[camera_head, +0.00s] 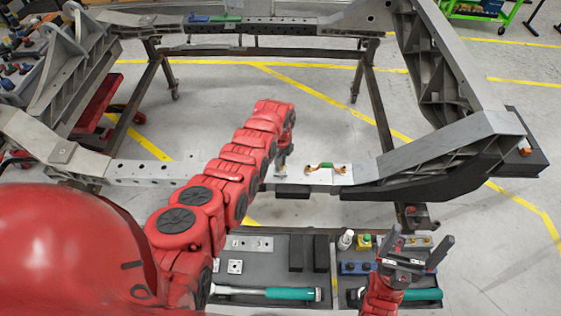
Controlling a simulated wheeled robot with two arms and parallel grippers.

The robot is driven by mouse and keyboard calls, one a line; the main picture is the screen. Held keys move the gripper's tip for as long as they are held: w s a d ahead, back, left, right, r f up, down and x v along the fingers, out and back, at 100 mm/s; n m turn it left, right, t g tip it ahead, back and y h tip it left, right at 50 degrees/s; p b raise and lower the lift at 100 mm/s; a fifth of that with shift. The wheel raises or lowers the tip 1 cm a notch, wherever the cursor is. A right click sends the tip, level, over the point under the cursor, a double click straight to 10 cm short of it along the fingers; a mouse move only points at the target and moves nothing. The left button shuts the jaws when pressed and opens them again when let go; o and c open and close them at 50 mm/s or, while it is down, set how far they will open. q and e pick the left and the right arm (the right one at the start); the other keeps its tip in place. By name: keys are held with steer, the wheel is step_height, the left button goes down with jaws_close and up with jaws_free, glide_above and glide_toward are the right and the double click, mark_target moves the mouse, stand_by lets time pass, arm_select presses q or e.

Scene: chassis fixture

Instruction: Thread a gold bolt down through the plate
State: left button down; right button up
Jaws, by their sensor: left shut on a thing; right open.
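My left gripper (282,168) is at the end of the red arm, pointing down at the beam's upper face. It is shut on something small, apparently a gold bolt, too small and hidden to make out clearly. A light metal plate (296,178) lies on the near beam of the chassis frame, just right of and below this gripper. A green piece with orange-gold ends (325,167) sits on the plate's right part. Whether the bolt touches the plate I cannot tell. My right gripper (408,250) is open and empty above the right part of the tool tray.
The tool tray (262,265) holds teal-handled tools (290,294), black blocks (296,253), a white bottle (346,239) and a blue block (354,268). The grey chassis beam (145,171) runs across the middle. Open floor lies behind it.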

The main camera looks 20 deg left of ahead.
arm_select(q)
steer(key=shift+s+f+m, duration=0.25)
steer(key=shift+m, duration=0.75)
steer(key=shift+f+m, duration=0.1)
steer(key=shift+m, duration=0.7)
steer(key=m+b, duration=0.3)
steer(key=m, duration=0.2)
steer(key=f+m+b, duration=0.1)
steer(key=m+b, duration=0.1)
steer(key=shift+b, duration=0.3)
steer(key=shift+r+m, duration=0.15)
steer(key=shift+m, duration=0.75)
steer(key=shift+d+r+m+b, duration=0.1)
steer(key=shift+r+m+b, duration=0.15)
steer(key=shift+m, duration=0.35)
steer(key=c, duration=0.7)
jaws_free()
steer(key=shift+s, duration=0.1)
steer(key=shift+o, duration=0.2)
steer(key=shift+w, duration=0.3)
steer(key=shift+w+r+p, duration=0.1)
steer(key=shift+r+p, duration=0.85)
steer(key=shift+r, duration=0.55)
steer(key=shift+f, duration=0.1)
